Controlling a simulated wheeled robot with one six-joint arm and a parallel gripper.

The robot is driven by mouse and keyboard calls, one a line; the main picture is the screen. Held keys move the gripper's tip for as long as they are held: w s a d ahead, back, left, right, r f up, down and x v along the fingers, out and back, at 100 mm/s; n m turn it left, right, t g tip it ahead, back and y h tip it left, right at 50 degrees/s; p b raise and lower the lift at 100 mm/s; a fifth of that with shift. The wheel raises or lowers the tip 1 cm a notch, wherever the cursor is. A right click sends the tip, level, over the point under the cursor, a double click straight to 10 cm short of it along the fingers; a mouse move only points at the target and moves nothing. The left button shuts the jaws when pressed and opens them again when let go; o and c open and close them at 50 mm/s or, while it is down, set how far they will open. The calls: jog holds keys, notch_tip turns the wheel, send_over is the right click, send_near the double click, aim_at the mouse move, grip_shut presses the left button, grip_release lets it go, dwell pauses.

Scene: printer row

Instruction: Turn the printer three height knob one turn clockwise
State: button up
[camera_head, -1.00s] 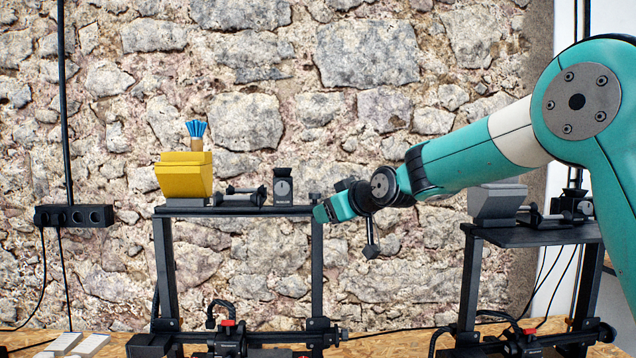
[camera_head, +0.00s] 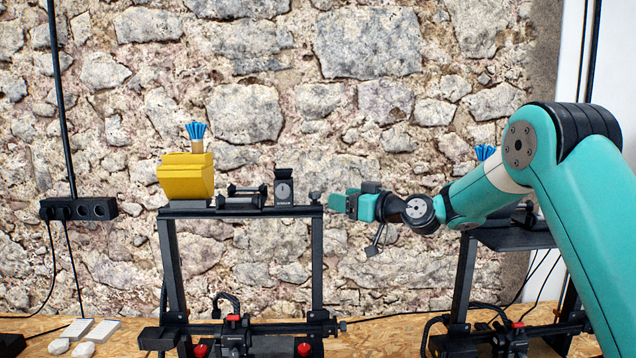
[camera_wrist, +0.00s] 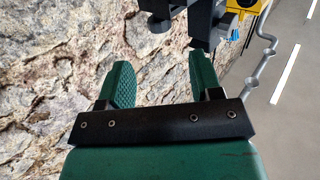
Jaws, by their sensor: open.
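The nearer printer's black frame (camera_head: 318,270) stands left of centre in the head view. A small dark knob (camera_head: 315,196) sits at its top right corner; I take this as the height knob, though no number shows. My teal gripper (camera_head: 338,203) is just right of the knob, pointing left at about its height. In the wrist view the two green fingers (camera_wrist: 160,70) are apart with only stone wall between them. A black knob-like part (camera_wrist: 158,20) is ahead, beyond the fingertips. The gripper appears clear of it.
A yellow box (camera_head: 186,178), a black spool holder (camera_head: 243,198) and a dial box (camera_head: 284,188) sit along the top bar. A second printer (camera_head: 510,236) stands right, partly behind my arm. The stone wall (camera_head: 380,100) is close behind. A power strip (camera_head: 78,209) hangs left.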

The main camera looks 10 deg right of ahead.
aim_at(320, 194)
jog(key=shift+p+x, duration=1.85)
jog(key=shift+x, duration=2.35)
jog(key=c, duration=0.9)
